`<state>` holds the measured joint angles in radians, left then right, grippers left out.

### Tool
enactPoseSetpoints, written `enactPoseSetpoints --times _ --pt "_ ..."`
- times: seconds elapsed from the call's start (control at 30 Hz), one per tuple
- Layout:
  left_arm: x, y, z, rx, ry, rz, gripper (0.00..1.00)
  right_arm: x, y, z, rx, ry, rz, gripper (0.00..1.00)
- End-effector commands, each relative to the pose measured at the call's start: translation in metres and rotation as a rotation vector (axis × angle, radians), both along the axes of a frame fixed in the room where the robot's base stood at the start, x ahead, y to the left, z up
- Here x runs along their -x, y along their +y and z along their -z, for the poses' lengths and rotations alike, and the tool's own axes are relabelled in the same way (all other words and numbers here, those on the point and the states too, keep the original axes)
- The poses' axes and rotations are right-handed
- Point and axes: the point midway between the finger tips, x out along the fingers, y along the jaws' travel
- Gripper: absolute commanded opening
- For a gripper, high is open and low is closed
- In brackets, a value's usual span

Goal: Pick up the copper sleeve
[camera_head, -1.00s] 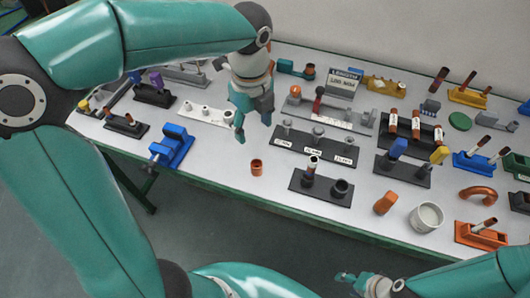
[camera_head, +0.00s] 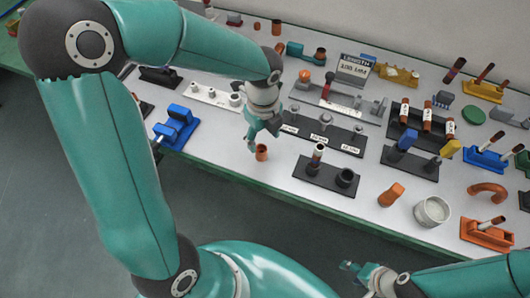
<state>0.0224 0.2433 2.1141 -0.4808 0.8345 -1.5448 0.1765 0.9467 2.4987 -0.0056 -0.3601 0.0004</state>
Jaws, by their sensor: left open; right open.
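The copper sleeve (camera_head: 262,152) stands upright near the front edge of the white table, left of the black stand. My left gripper (camera_head: 252,146) points down just beside and above the sleeve, on its left and far side. It is open, and I cannot tell whether its fingers touch the sleeve. My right gripper (camera_head: 345,275) is low at the bottom, in front of the table and away from the sleeve. It is open and empty.
A blue vise (camera_head: 175,129) is to the left. A labelled black rack (camera_head: 323,130) lies behind. A metal cup (camera_head: 432,212) and copper elbow (camera_head: 488,190) stand further right. The table front around the sleeve is clear.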

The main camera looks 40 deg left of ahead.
Motion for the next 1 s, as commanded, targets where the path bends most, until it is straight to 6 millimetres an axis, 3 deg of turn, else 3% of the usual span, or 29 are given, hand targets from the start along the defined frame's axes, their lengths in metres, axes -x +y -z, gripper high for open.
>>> enactPoseSetpoints --times 0.3,0.63,0.93,1.0 --pt "0.008 0.001 0.042 0.001 0.005 0.0 0.62 0.0 0.0 0.001 0.0 0.0 0.0 0.53" --pt "0.008 0.001 0.048 0.002 0.002 -0.001 0.61 0.0 0.0 0.001 0.0 0.0 0.0 0.53" --pt "0.008 0.001 0.048 0.001 0.001 0.0 0.11 0.0 0.0 0.001 0.0 0.0 0.0 0.53" --pt "0.007 0.001 0.048 0.001 0.001 0.0 0.08 0.0 0.0 0.001 0.0 0.0 0.0 0.53"
